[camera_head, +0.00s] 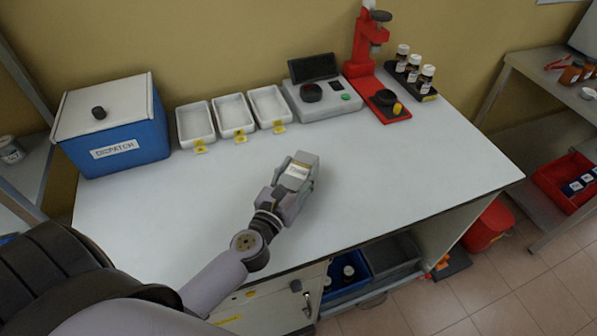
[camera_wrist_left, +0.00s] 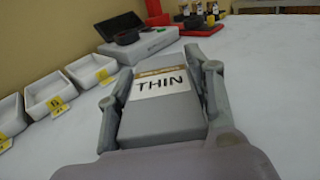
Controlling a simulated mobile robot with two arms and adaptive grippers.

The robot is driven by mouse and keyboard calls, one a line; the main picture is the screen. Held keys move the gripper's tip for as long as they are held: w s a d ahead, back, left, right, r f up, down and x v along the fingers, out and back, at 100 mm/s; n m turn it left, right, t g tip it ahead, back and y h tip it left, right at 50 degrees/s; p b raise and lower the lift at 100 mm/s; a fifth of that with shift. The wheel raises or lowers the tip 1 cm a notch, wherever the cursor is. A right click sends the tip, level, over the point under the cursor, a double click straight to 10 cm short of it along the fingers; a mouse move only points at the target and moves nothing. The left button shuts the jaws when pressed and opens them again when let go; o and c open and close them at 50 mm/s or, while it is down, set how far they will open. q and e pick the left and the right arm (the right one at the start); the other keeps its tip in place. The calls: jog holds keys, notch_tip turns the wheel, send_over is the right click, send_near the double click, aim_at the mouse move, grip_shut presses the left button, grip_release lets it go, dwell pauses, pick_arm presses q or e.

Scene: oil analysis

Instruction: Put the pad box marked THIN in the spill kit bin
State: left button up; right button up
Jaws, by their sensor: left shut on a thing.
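The pad box (camera_wrist_left: 162,108) is a grey box with a white and brown label reading THIN in the left wrist view. In the head view the pad box (camera_head: 299,168) is over the middle of the white table. My left gripper (camera_head: 296,182) is shut on it, with one finger on each side of the box in the left wrist view (camera_wrist_left: 160,90). I cannot tell whether the box touches the table. No bin marked as the spill kit shows; a red bin (camera_head: 487,225) stands on the floor right of the table, with no readable marking. My right gripper is not in view.
A blue DISPATCH box (camera_head: 118,148), several white trays (camera_head: 233,130), a scale (camera_head: 318,100), a red press (camera_head: 362,60) and a bottle rack (camera_head: 425,93) line the table's back (camera_head: 400,165). Blue and grey crates (camera_head: 345,290) sit below. The table's front right is clear.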

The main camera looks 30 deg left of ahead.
pick_arm(q)
jog(key=o, duration=0.8)
jog(key=shift+f, duration=0.15)
jog(key=o, duration=0.5)
